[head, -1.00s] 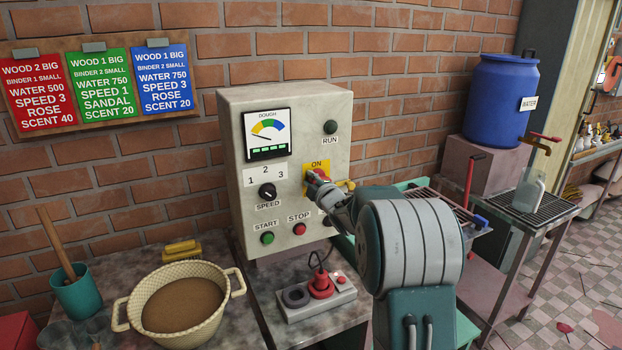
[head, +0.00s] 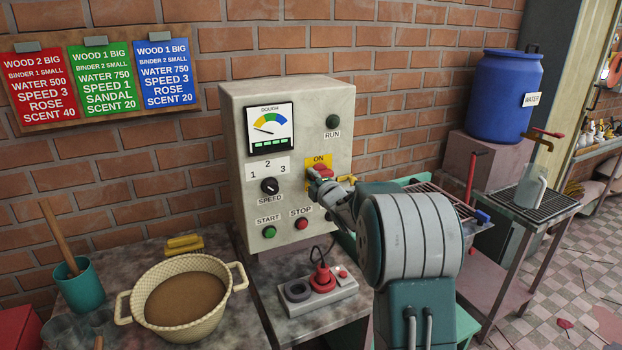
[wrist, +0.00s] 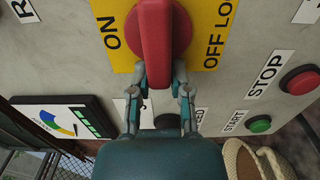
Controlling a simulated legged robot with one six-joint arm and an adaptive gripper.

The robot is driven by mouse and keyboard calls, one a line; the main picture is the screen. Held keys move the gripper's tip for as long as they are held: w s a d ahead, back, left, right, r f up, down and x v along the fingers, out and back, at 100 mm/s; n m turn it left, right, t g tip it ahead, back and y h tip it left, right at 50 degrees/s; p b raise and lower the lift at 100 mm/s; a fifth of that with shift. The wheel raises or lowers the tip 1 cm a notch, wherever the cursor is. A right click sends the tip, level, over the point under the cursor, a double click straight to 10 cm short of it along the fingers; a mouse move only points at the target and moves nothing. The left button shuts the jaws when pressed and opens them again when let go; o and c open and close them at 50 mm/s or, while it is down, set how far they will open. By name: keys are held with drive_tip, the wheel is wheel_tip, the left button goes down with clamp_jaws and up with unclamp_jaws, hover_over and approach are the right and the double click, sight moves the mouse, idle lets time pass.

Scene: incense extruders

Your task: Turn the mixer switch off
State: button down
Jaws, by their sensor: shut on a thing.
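The mixer control box (head: 295,110) stands against the brick wall. Its red rotary switch (head: 322,171) sits on a yellow plate marked ON, partly hidden by my gripper in the head view. In the wrist view the red switch handle (wrist: 154,45) lies between the ON and OFF labels on the yellow plate (wrist: 205,20). My gripper (wrist: 158,72) has its two fingers on either side of the lower end of the handle, shut on it. In the head view my gripper (head: 327,187) is at the switch from the right.
Below the switch are the green START button (head: 269,232) and the red STOP button (head: 301,223). A SPEED knob (head: 270,186) is to the left. A beige basin (head: 190,320) and a socket strip with a red plug (head: 322,280) stand on the counter.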

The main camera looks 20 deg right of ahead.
drive_tip(key=c, duration=0.6)
unclamp_jaws()
drive_tip(key=shift+d+f, duration=0.25)
drive_tip(key=shift+f, duration=0.15)
drive_tip(key=shift+o, duration=0.2)
drive_tip(key=shift+r, duration=0.1)
drive_tip(key=shift+d, duration=0.1)
drive_tip(key=s, duration=1.1)
drive_tip(key=shift+s+d, duration=0.15)
drive_tip(key=shift+s, duration=0.25)
